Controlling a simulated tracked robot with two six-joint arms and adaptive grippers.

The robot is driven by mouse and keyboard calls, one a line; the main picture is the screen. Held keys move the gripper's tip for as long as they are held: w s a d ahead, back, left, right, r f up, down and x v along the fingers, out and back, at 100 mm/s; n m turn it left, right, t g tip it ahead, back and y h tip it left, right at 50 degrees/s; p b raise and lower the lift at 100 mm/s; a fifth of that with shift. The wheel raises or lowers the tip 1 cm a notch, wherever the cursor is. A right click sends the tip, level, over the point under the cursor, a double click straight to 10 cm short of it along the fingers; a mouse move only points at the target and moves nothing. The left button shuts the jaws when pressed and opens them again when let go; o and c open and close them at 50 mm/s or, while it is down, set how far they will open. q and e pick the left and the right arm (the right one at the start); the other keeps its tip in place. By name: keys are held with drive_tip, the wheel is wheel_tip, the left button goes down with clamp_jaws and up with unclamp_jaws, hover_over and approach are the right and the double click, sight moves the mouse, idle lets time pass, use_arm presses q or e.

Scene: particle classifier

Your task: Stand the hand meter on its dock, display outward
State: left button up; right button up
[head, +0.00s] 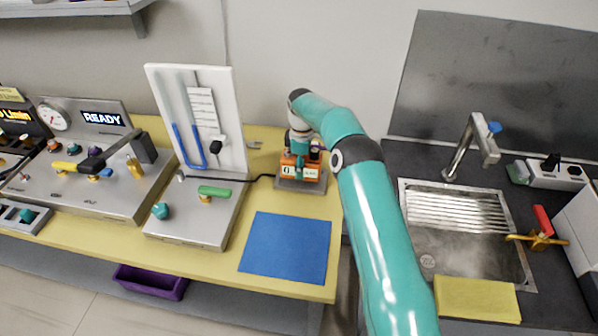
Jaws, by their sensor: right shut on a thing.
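The orange hand meter (290,160) is at the back of the yellow bench, with a pale label or display on the side facing me. It is at the grey dock (313,185), upright as far as I can see; whether it is fully seated I cannot tell. My right gripper (299,152) comes down from above and is shut on the meter; its fingers are small and partly hidden by the arm and meter. A dark cable runs from the meter to the left. My left gripper is not in view.
A blue mat (286,247) lies on the front of the bench. A white panel with a U-shaped blue tube (190,146) stands left of the meter. A control console (85,180) reads READY. A sink (460,235) with a tap is on the right.

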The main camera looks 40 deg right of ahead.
drive_tip(key=shift+f, duration=1.2)
drive_tip(key=shift+f, duration=0.1)
drive_tip(key=o, duration=1.5)
wheel_tip(320, 180, up, 12)
drive_tip(key=shift+r, duration=0.1)
